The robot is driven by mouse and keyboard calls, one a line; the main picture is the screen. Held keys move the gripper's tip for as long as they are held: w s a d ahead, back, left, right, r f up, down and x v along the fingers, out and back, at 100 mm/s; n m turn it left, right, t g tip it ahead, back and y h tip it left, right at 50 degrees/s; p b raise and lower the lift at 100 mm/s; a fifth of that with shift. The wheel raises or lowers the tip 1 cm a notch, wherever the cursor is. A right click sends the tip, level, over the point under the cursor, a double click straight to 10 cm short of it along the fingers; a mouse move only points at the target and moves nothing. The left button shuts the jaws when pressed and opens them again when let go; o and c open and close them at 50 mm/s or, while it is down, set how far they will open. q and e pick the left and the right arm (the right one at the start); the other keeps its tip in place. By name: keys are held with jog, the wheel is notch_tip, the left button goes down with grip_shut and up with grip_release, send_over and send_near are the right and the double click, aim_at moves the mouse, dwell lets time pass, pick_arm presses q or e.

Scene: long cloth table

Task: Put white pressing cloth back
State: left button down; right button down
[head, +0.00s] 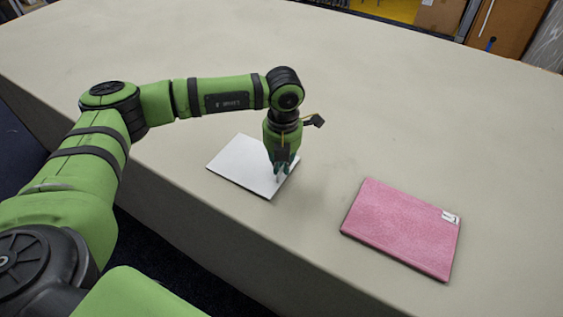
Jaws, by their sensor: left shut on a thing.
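The white pressing cloth (240,162) is a flat, folded-looking white rectangle near the front edge of the table, left of centre. My left gripper (281,169) points down over the cloth's right part, with its fingertips at the cloth. It is shut on the cloth, though the fingers hide the exact grip. The cloth looks flat, and I cannot tell whether it is lifted off the table. My right gripper is not in view.
A pink folded cloth (402,226) with a small white tag lies to the right on the table (400,110). Clear table lies between the two cloths and behind them. The table's front edge runs close by. Cardboard boxes (500,25) stand beyond the far edge.

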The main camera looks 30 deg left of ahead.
pick_arm(q)
jog(key=shift+f+b, duration=0.3)
jog(key=shift+f, duration=0.15)
jog(key=shift+s+f+b, duration=0.3)
jog(key=shift+s+f, duration=0.05)
jog(key=shift+f, duration=0.05)
jog(key=c, duration=1.2)
grip_release()
jog(key=shift+w, duration=0.4)
jog(key=shift+s+r, duration=0.1)
jog(key=shift+r, duration=0.35)
notch_tip(320, 180, up, 11)
